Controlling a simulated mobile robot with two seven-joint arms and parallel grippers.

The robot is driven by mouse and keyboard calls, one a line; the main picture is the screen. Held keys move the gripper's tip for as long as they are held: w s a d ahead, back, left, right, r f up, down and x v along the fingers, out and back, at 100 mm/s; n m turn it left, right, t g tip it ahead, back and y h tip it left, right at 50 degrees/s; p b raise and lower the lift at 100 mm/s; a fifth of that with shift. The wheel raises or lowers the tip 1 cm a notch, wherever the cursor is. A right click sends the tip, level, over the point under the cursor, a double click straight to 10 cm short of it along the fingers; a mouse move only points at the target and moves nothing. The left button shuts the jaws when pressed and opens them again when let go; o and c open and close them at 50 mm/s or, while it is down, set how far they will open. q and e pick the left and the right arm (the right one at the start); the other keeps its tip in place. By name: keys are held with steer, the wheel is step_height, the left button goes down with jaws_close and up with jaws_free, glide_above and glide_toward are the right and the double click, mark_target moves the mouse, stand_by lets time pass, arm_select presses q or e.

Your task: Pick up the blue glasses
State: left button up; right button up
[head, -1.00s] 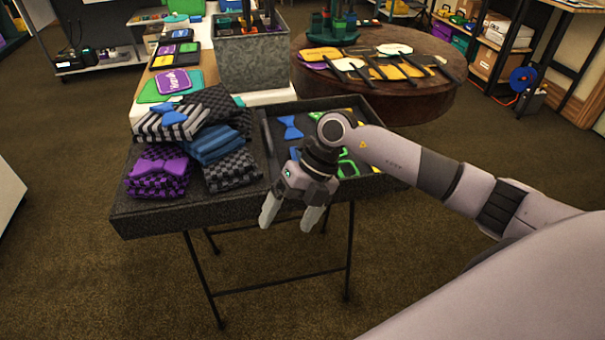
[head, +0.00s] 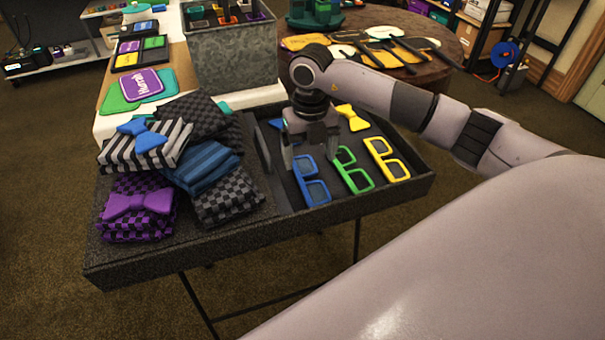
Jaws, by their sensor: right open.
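My right gripper (head: 309,158) is open and points down over the tray, at the far end of the blue glasses. Its fingers look close to them, but I cannot tell whether they touch. Green glasses (head: 353,171) lie to the right of the blue ones, and yellow glasses (head: 387,160) further right. My left gripper is out of view.
The tray's left side (head: 93,262) carries folded checked and striped cloths (head: 228,195) with a purple bow tie (head: 139,202) and a blue bow tie (head: 142,136). A divider (head: 264,150) stands between. A yellow bow tie (head: 352,118) lies behind the glasses. A metal bin (head: 234,62) stands behind.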

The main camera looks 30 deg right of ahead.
mark_target(308, 176)
step_height(308, 176, down, 6)
steer(key=shift+r, duration=0.1)
steer(key=c, duration=1.1)
